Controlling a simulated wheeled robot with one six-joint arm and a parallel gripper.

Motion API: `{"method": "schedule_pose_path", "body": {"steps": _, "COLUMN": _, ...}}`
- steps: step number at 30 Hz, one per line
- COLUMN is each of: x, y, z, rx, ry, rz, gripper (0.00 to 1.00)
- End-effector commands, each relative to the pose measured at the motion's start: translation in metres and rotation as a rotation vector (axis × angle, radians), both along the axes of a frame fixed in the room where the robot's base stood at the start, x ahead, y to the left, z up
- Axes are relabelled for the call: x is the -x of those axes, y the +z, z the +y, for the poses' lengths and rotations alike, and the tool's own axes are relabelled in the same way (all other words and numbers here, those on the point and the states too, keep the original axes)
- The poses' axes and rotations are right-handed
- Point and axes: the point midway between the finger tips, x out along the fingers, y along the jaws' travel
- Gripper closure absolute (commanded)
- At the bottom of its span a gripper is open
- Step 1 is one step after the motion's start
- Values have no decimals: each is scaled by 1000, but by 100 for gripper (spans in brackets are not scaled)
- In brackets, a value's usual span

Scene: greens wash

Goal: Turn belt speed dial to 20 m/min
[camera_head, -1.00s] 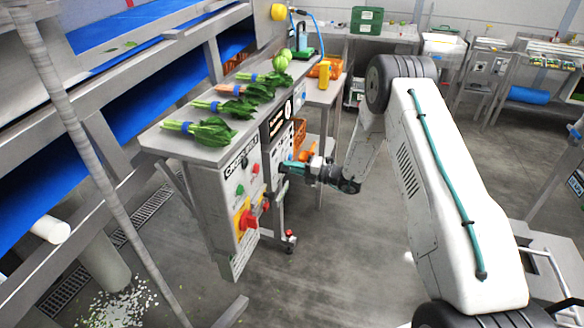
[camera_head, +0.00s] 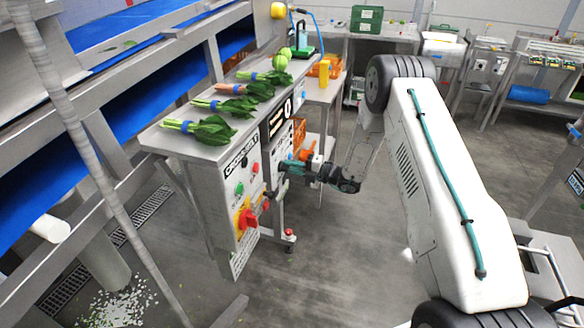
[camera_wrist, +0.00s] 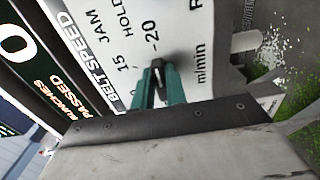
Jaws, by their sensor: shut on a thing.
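The belt speed dial (camera_wrist: 158,74) is a small black knob on the white panel (camera_wrist: 115,30) marked BELT SPEED. In the wrist view it sits between the teal fingertips of my gripper (camera_wrist: 158,88), which is shut on it. The 20 mark lies just above the knob in that picture, and 15 lies to its upper left. The knob's narrow tip points up towards the 20 mark; its exact alignment is hard to tell. In the head view my gripper (camera_head: 284,172) reaches the cabinet's side panel, hiding the dial.
A grey control cabinet (camera_head: 235,215) with a red-and-yellow switch (camera_head: 246,220) and buttons stands left of my gripper. Bunches of greens (camera_head: 212,130) lie on the steel top above. An orange crate (camera_head: 299,133) is behind. The floor to the right is open.

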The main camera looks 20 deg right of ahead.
Motion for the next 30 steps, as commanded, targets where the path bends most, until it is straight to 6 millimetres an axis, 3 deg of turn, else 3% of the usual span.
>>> {"method": "schedule_pose_path", "body": {"steps": 1, "x": 2, "y": -3, "z": -1, "rx": 0, "ry": -1, "rz": 7, "gripper": 78}}
{"method": "schedule_pose_path", "body": {"steps": 3, "x": 2, "y": -2, "z": -1, "rx": 0, "ry": -1, "rz": 6, "gripper": 65}}
{"method": "schedule_pose_path", "body": {"steps": 13, "x": 3, "y": -1, "z": -3, "rx": 0, "ry": 0, "rz": 3, "gripper": 65}}
{"method": "schedule_pose_path", "body": {"steps": 24, "x": 37, "y": -1, "z": -51, "rx": 0, "ry": -3, "rz": 4, "gripper": 65}}
{"method": "schedule_pose_path", "body": {"steps": 30, "x": 47, "y": -1, "z": -63, "rx": 0, "ry": -2, "rz": 3, "gripper": 65}}
